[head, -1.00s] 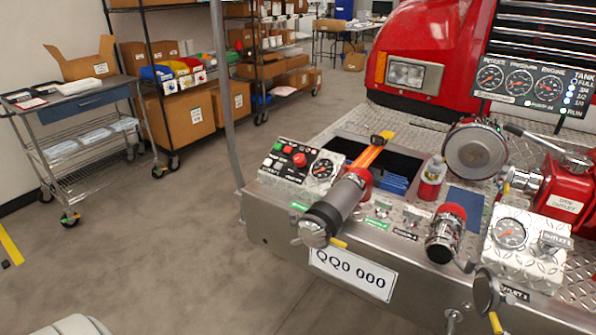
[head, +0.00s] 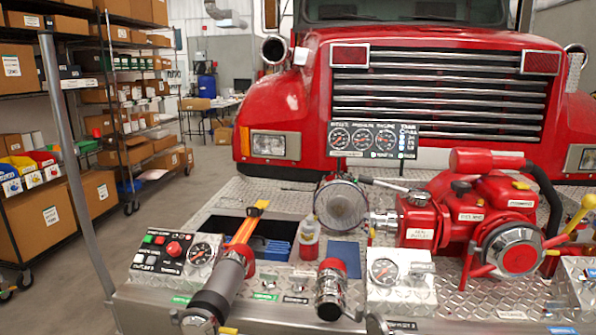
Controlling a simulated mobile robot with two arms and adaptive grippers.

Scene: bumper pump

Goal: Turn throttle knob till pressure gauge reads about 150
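A black gauge board (head: 375,140) stands upright in front of the grille. Its middle dial, the pressure gauge (head: 362,139), has a black face; its needle reading is too small to tell. Neither of my grippers is in view, and nothing touches the knob.
A hose nozzle (head: 217,288) lies right of the panel, near a round gauge (head: 202,252). A second nozzle (head: 331,289), a red bottle (head: 309,238) and a red pump (head: 455,212) stand further right. A grey post (head: 75,170) rises at left. Floor is open behind it.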

